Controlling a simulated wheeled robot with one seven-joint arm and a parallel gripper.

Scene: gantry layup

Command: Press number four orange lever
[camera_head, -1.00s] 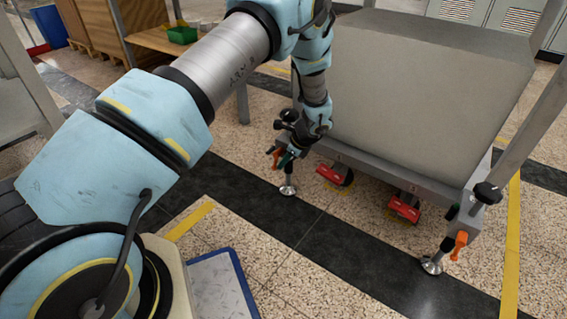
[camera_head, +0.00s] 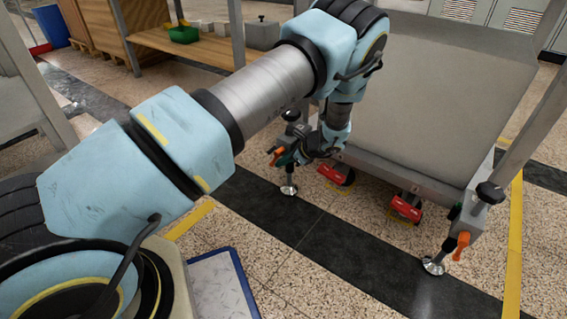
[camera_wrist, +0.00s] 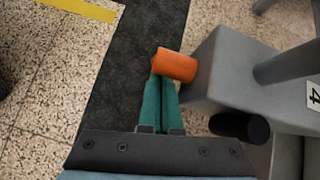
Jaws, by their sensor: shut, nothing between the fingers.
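An orange lever (camera_wrist: 175,65) sits at the corner of the grey frame in the wrist view, beside a label reading 4 (camera_wrist: 314,96). The same lever (camera_head: 276,157) shows at the near left corner of the grey gantry table in the head view. My gripper (camera_wrist: 161,80) has its two teal fingers together, empty. In the head view my gripper (camera_head: 286,158) is small and partly hidden by my wrist.
A second orange lever (camera_head: 461,245) hangs at the right corner of the frame. Red caster pedals (camera_head: 336,174) (camera_head: 405,208) lie under the front edge. A dark knob (camera_wrist: 240,127) is right of my fingers. Dark floor is clear in front.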

